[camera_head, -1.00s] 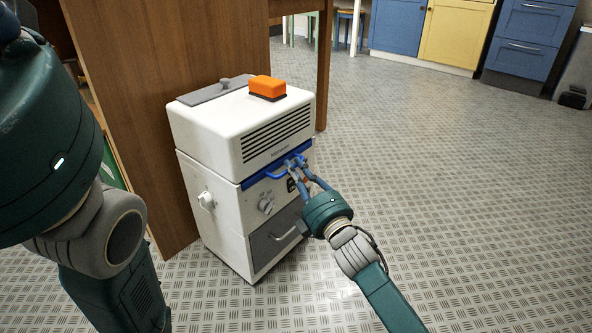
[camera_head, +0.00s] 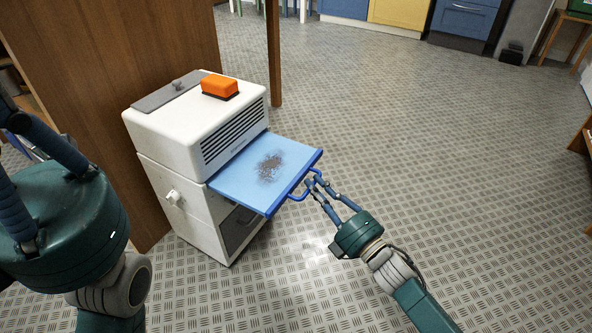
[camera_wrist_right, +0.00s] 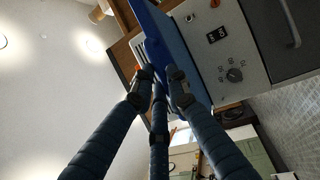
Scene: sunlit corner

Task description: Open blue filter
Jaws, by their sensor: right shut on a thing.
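The blue filter (camera_head: 262,172) is a flat light-blue tray with a dark dusty patch, pulled well out from the front of the white machine (camera_head: 190,130). Its darker blue front edge carries a blue handle (camera_head: 300,191). My right gripper (camera_head: 314,183) is shut on that handle, with the arm coming from the lower right. In the right wrist view the blue filter (camera_wrist_right: 172,40) runs past the fingertips; the handle is mostly hidden there. My left gripper (camera_head: 50,160) is at the left edge, away from the machine, with its fingers apart and partly cut off.
An orange block (camera_head: 219,86) and a grey lid (camera_head: 165,92) are on top of the machine. A grey drawer (camera_head: 238,228) lies below the filter. A wooden panel (camera_head: 110,70) stands behind on the left. The patterned floor on the right is clear.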

